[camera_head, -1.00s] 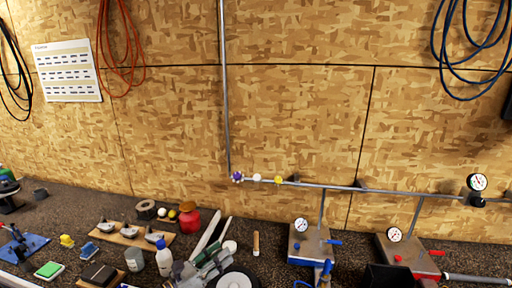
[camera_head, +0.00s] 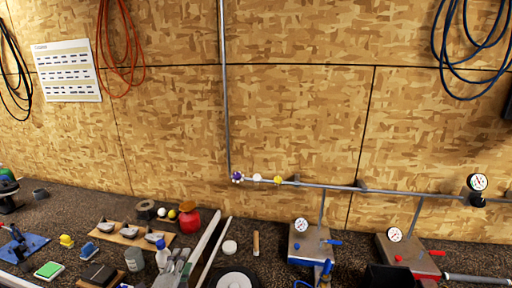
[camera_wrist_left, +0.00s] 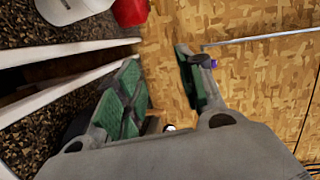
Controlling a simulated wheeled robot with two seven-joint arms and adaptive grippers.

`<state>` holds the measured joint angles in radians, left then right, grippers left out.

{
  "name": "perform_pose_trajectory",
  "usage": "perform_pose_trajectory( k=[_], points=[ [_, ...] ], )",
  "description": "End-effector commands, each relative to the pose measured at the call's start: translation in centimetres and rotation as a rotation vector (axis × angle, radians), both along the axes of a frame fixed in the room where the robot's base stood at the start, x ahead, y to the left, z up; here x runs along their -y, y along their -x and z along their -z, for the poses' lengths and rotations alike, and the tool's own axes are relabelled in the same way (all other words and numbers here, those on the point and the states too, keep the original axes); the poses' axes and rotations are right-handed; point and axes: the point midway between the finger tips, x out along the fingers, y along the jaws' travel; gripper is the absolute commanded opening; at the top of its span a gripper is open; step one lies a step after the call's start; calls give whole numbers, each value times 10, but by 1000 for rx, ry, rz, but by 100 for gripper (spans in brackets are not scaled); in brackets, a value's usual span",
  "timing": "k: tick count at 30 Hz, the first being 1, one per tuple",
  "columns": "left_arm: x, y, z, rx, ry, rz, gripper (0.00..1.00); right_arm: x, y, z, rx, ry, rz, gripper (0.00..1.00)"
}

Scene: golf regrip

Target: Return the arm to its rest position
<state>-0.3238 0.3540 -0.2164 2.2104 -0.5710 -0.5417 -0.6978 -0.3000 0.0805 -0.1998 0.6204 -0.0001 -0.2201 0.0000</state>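My left gripper (camera_head: 178,268) is at the bottom edge of the head view, over the bench, partly cut off by the frame. It is beside the white bottle (camera_head: 163,255) and the pale strips. In the left wrist view its two green-padded fingers (camera_wrist_left: 162,82) stand apart with nothing between them, only wall showing in the gap. My right gripper is in neither view.
Pale long strips (camera_head: 207,243) lie beside the gripper. A red container (camera_head: 190,222) and a wooden board with several metal heads (camera_head: 129,233) are behind and left. Two gauge stands (camera_head: 303,247) are right. A pipe (camera_head: 330,187) runs along the wall.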

Motion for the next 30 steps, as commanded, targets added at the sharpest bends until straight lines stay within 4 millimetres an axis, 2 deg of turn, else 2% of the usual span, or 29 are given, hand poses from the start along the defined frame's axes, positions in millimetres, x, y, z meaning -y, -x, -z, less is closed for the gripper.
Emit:
perform_pose_trajectory(
  k=[6,14,24,30],
  points=[
    [-16,27,31,-172,255,-157,38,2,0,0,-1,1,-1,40],
    [-24,70,70,-379,538,-349,38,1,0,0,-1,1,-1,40],
    [-15,143,110,-658,855,-614,38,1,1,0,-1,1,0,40],
    [-6,178,121,-779,967,-732,38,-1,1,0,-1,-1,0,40]
  ],
)
